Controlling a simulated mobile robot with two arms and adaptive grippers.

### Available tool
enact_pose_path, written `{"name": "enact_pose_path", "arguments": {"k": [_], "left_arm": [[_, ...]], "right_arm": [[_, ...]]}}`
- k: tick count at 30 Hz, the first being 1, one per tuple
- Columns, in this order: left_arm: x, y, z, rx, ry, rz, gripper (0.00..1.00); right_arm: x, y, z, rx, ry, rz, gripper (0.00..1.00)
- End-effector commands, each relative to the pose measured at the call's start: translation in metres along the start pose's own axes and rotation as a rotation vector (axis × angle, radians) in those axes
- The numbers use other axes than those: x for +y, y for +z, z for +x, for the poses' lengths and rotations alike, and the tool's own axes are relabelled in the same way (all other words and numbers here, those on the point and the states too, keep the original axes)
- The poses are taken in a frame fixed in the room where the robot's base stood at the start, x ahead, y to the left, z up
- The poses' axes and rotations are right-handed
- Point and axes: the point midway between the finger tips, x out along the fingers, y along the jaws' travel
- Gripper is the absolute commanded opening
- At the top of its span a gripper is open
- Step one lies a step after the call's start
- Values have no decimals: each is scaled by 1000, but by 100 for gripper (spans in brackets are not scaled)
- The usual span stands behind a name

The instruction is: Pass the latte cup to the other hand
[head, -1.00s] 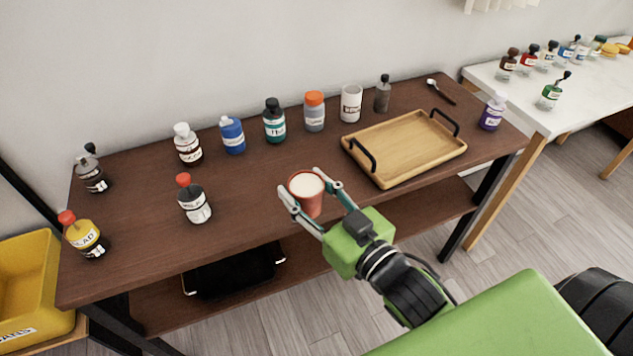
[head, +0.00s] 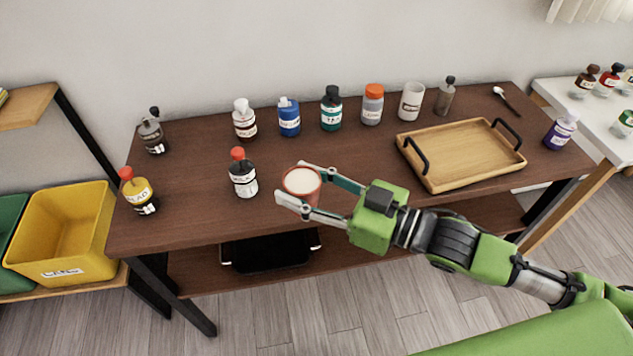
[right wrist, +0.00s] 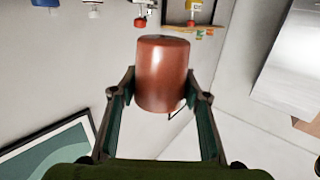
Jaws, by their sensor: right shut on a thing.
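The latte cup (head: 302,185) is reddish-brown with a pale, creamy top, seen in the head view over the front part of the dark table. My right gripper (head: 300,187) is shut on it, with one finger on each side of the cup. In the right wrist view the cup (right wrist: 163,75) stands out between the two fingers, its smooth side showing. Whether its base is clear of the table is hard to tell in the head view. My left gripper is in neither view.
A wooden tray (head: 462,155) with black handles lies right of the cup. Yellow (head: 65,235) and green bins sit at the left.

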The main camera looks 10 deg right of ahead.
Motion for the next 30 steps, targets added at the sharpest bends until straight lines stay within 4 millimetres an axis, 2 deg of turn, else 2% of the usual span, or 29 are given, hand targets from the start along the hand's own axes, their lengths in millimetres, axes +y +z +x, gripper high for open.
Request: {"name": "enact_pose_path", "arguments": {"k": [21,30], "left_arm": [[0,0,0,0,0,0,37],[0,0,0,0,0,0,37]], "right_arm": [[-20,-7,25,5,-217,-13,15],[-24,-7,30,0,-270,-13,15]]}}
